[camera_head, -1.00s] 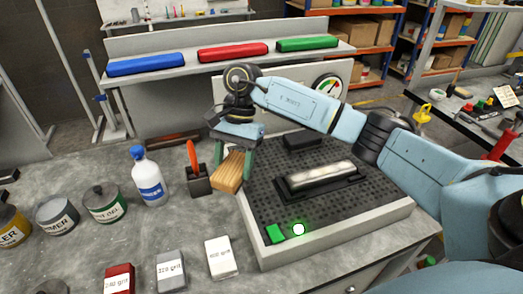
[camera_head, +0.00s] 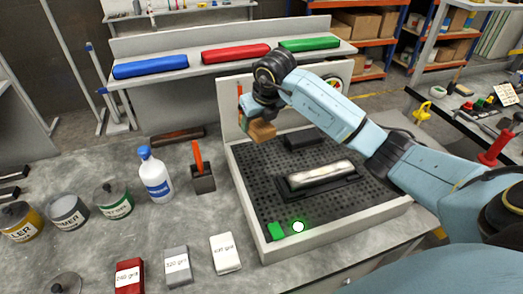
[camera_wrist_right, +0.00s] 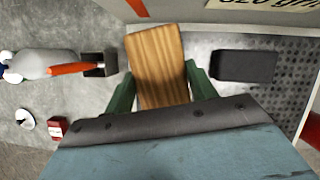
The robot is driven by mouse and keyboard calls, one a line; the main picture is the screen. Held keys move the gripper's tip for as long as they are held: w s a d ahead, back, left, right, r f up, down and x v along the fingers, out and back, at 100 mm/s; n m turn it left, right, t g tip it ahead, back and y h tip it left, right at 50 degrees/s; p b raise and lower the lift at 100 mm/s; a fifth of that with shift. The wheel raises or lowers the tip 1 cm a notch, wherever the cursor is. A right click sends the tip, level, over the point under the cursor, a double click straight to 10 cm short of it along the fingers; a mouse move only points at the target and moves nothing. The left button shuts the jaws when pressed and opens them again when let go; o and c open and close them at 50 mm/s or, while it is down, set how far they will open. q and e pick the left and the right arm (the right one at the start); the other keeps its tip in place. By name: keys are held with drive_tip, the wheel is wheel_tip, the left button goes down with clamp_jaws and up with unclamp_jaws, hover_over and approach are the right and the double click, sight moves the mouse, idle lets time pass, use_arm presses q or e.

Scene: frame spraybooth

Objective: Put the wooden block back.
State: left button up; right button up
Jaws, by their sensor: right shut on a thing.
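My right gripper (camera_head: 256,118) is shut on the wooden block (camera_head: 262,131) and holds it up over the back left part of the perforated black bed. In the right wrist view the wooden block (camera_wrist_right: 158,62) sits between the two green fingers of the gripper (camera_wrist_right: 161,88), with its striped grain facing the camera. A dark pad (camera_head: 304,141) lies apart from it on the bed; it also shows in the right wrist view (camera_wrist_right: 245,66). My left gripper is not in view.
A metal piece lies in a dark holder (camera_head: 322,176) on the bed (camera_head: 265,180). A holder with an orange-handled tool (camera_head: 202,184) and a white bottle (camera_head: 155,178) stand left of the bed. Tins and grit blocks (camera_head: 177,266) are nearer. Coloured bars lie on the rear shelf.

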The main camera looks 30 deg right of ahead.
sight(267, 127)
drive_tip(key=shift+w+d+r+m+h, duration=0.1)
drive_tip(key=shift+d+r+m+h, duration=0.1)
drive_tip(key=shift+d+m, duration=0.25)
drive_tip(key=shift+w+d+r+m+h, duration=0.1)
drive_tip(key=shift+d+m+h, duration=0.15)
drive_tip(key=shift+m, duration=0.3)
drive_tip(key=shift+d+f, duration=0.15)
drive_tip(key=shift+f, duration=0.25)
drive_tip(key=shift+m, duration=0.3)
wheel_tip(267, 127, down, 9)
drive_tip(key=shift+f+p, duration=0.15)
drive_tip(key=shift+p, duration=0.4)
drive_tip(key=o, duration=1)
drive_tip(key=shift+f, duration=0.15)
drive_tip(key=shift+c, duration=0.2)
drive_tip(key=shift+s+r, duration=0.1)
drive_tip(key=shift+r, duration=0.45)
drive_tip(key=v, duration=1.1)
drive_tip(key=shift+r, duration=0.1)
